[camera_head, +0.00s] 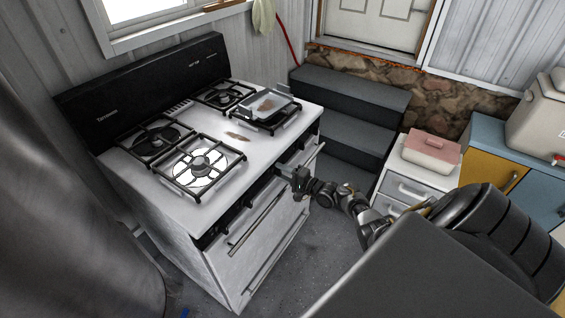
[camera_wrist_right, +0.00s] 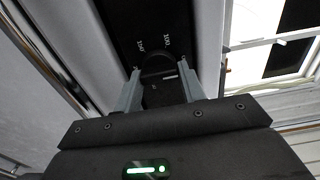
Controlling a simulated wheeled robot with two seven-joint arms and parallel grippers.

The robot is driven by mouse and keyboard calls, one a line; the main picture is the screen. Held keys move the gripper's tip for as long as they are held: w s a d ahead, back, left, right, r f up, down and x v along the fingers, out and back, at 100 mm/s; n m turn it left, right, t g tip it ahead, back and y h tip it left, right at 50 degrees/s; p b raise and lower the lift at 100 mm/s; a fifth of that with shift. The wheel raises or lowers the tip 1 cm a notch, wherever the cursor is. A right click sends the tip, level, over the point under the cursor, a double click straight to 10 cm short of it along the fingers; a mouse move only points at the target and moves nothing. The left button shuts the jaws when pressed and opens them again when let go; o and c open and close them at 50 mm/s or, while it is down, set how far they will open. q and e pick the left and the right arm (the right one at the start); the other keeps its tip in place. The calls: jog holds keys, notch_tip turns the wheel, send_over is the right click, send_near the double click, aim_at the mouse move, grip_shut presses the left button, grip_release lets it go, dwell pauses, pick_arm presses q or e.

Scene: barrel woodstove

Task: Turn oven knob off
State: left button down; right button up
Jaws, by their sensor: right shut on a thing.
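The white stove (camera_head: 215,185) stands at the left of the head view, with a dark control strip along its front top edge. My right gripper (camera_head: 287,172) reaches that strip from the right. In the right wrist view, a round black oven knob (camera_wrist_right: 158,66) sits on the black panel (camera_wrist_right: 128,22), with white temperature numbers around it. The two grey fingers of my right gripper (camera_wrist_right: 160,78) are on either side of the knob and shut on it. The knob is hidden by the gripper in the head view. My left gripper is not in view.
The oven door handle (camera_head: 256,226) runs below the control strip. Dark steps (camera_head: 345,125) stand behind the stove, and a white drawer cabinet (camera_head: 411,190) with a pink-lidded box (camera_head: 432,148) is at right.

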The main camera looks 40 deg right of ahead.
jog(key=shift+a+f, duration=0.1)
jog(key=shift+a, duration=0.05)
jog(key=o, duration=1)
jog(key=v, duration=1.1)
